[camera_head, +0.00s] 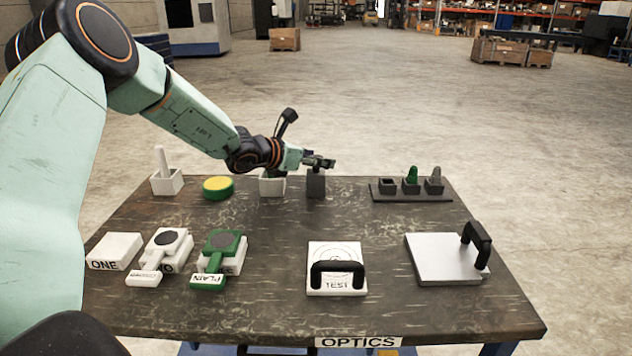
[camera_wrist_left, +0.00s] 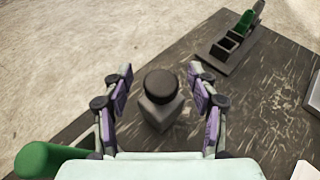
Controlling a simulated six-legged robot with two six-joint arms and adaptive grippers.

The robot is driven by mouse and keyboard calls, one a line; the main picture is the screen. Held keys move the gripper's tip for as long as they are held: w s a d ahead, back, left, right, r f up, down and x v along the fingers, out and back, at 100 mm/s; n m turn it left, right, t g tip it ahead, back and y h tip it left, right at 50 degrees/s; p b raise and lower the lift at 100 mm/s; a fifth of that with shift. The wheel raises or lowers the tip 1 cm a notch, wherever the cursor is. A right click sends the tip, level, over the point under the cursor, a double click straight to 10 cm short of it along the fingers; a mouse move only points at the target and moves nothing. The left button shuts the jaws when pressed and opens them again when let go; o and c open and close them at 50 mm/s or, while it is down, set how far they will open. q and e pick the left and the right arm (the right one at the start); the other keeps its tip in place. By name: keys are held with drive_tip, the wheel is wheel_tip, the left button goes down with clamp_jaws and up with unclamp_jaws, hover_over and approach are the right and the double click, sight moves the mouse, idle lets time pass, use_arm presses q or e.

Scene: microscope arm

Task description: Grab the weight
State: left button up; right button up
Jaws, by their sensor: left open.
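The weight looks like a dark grey block with a round black knob on top. It stands upright near the far edge of the table, in the head view (camera_head: 316,186) and in the middle of the left wrist view (camera_wrist_left: 158,112). My left gripper (camera_head: 319,161) is right above it in the head view. In the left wrist view my left gripper (camera_wrist_left: 160,78) is open, with one finger on each side of the knob and visible gaps between. Nothing is held. My right gripper is not in view.
On the dark table (camera_head: 390,225), a white box (camera_head: 272,187) stands close left of the weight. A rack (camera_head: 410,194) with small pegs is to the right. A yellow-green disc (camera_head: 217,187), a TEST block (camera_head: 337,258) and a silver plate (camera_head: 440,258) also lie there.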

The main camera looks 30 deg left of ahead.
use_arm(q)
drive_tip(key=shift+s+r, duration=0.1)
drive_tip(key=shift+r, duration=0.05)
drive_tip(key=shift+d, duration=0.1)
drive_tip(key=c, duration=0.5)
clamp_jaws()
drive_tip(key=shift+w+r, duration=0.1)
drive_tip(key=shift+w, duration=0.15)
